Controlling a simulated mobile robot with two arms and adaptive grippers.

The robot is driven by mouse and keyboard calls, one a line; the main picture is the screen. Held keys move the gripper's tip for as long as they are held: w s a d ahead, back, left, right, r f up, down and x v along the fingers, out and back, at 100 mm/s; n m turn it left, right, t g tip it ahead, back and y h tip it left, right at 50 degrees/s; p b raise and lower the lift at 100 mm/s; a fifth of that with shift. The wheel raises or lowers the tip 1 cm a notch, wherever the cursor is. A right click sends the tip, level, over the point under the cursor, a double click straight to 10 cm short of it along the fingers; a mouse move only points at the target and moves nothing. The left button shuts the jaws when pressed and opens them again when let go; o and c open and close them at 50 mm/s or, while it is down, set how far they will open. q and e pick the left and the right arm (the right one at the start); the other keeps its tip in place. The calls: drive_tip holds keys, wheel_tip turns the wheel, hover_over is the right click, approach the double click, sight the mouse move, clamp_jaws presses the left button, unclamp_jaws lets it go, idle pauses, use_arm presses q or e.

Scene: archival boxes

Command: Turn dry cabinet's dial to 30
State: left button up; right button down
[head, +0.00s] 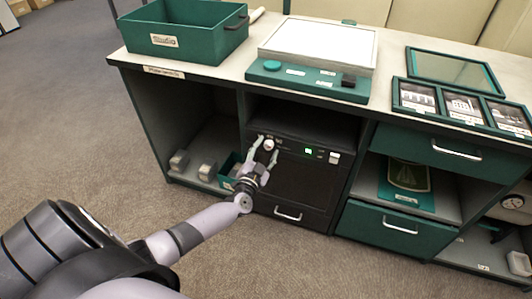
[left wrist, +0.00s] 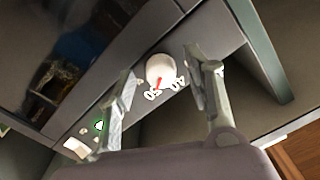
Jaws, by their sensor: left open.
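The dry cabinet (head: 300,178) is a dark box in the middle bay under the counter, with a green lit display (head: 308,151) on its top strip. Its dial (head: 269,145) is a round white knob at the strip's left. In the left wrist view the dial (left wrist: 161,67) has a red pointer directed between the marks 50 and 40; the other marks are hidden or unreadable. My left gripper (head: 265,149) is open at the dial. In the left wrist view its fingers (left wrist: 160,73) stand on either side of the knob, apparently with gaps. My right gripper is not seen.
On the counter are a green tray (head: 185,45), a white-topped device (head: 318,45) and framed pictures (head: 462,105). A drawer (head: 398,228) and open shelves flank the cabinet. The carpet (head: 90,130) at the left is clear.

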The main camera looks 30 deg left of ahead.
use_arm(q)
drive_tip(key=shift+w, duration=0.2)
drive_tip(key=shift+c, duration=0.6)
clamp_jaws()
